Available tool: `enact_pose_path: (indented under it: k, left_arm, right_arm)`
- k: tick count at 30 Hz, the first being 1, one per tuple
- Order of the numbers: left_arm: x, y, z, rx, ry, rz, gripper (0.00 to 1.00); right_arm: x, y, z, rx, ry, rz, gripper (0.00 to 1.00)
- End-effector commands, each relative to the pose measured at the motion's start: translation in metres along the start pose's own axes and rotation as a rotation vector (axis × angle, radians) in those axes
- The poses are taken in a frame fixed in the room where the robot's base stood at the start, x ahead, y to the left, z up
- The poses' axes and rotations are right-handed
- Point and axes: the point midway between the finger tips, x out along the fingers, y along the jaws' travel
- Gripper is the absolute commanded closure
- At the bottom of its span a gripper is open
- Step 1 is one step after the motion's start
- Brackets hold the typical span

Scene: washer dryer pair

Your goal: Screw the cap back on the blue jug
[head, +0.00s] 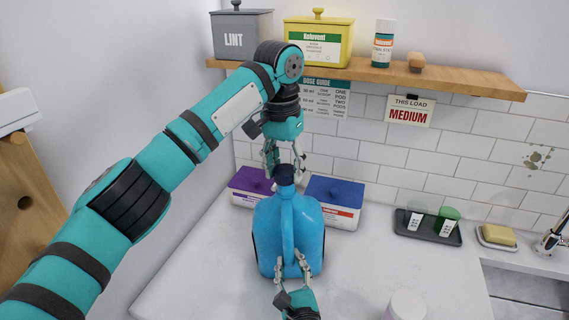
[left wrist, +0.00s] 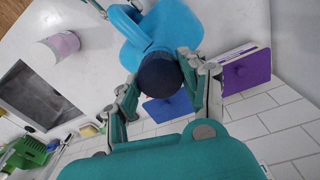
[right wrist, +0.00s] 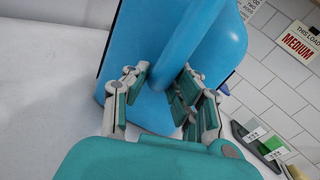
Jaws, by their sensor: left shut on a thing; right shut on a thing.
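The blue jug (head: 262,235) stands upright on the white counter in the head view. A dark navy cap (head: 284,183) sits at the top of its neck; I cannot tell how tightly it is seated. My left gripper (head: 284,168) is above the jug, shut on the cap, with its fingers on either side of it. The left wrist view shows the cap (left wrist: 160,75) between the fingertips, over the jug (left wrist: 175,22). My right gripper (head: 293,268) is low at the near side, shut on the jug's handle (head: 288,225). The handle also shows between the fingers in the right wrist view (right wrist: 178,65).
Behind the jug stand a purple-lidded box (head: 250,182) and a blue-lidded box (head: 336,192). A dark tray (head: 428,229) with cups and a soap dish (head: 497,237) lie right, near the sink. A white container (head: 405,305) stands at the front. A wooden shelf (head: 450,82) hangs above.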

Motion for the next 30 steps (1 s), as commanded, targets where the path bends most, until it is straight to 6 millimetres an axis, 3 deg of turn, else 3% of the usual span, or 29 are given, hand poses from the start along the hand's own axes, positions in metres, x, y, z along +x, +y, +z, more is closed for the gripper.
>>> enact_pose_path:
  k: [4, 30]
  left_arm:
    - [0.008, 0.000, 0.000, 0.001, 0.000, 0.000, 0.70]
    - [0.015, 0.000, 0.000, 0.001, -0.002, 0.000, 0.70]
  right_arm:
    - [0.000, 0.000, -0.002, -0.002, 0.003, 0.001, 1.00]
    - [0.000, 0.001, -0.002, -0.001, 0.003, 0.001, 1.00]
